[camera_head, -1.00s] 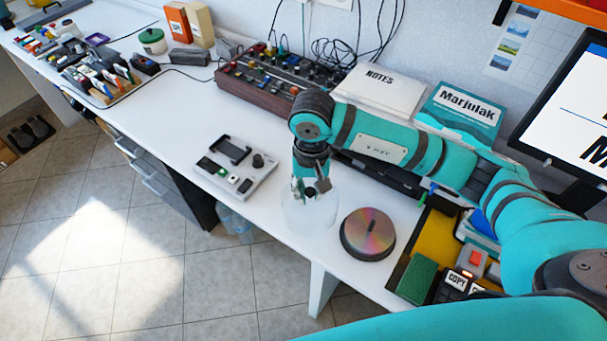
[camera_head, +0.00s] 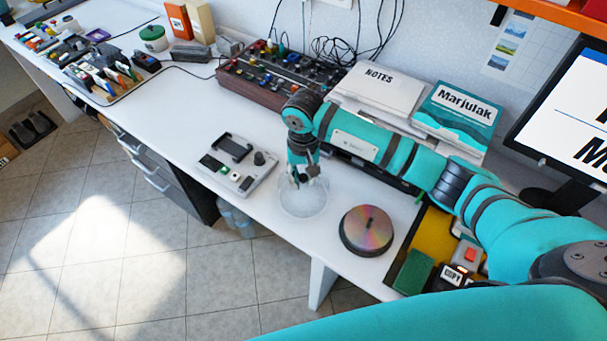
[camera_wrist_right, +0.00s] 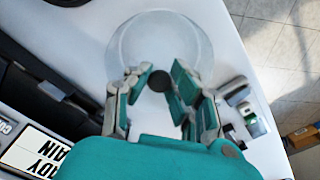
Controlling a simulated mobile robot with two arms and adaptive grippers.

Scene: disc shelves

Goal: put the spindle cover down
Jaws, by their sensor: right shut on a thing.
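The spindle cover (camera_head: 303,203) is a clear, round plastic dome at the white desk, between the grey device and the disc spindle. It also shows in the right wrist view (camera_wrist_right: 160,35) as a see-through circle with a dark knob (camera_wrist_right: 159,81) at its middle. My right gripper (camera_head: 305,180) points down over it, and its fingers (camera_wrist_right: 160,84) are shut on the knob. The cover looks to be at or very near the desk surface; I cannot tell whether it touches. The disc spindle (camera_head: 367,230) stands uncovered to its right. My left gripper is not in view.
A grey device with buttons (camera_head: 237,166) lies to the left of the cover. The desk's front edge (camera_head: 285,236) is close. A yellow tray (camera_head: 436,234) with a green block (camera_head: 413,272) is at the right. A mixer (camera_head: 268,78) stands behind. Clear desk (camera_head: 165,115) lies left.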

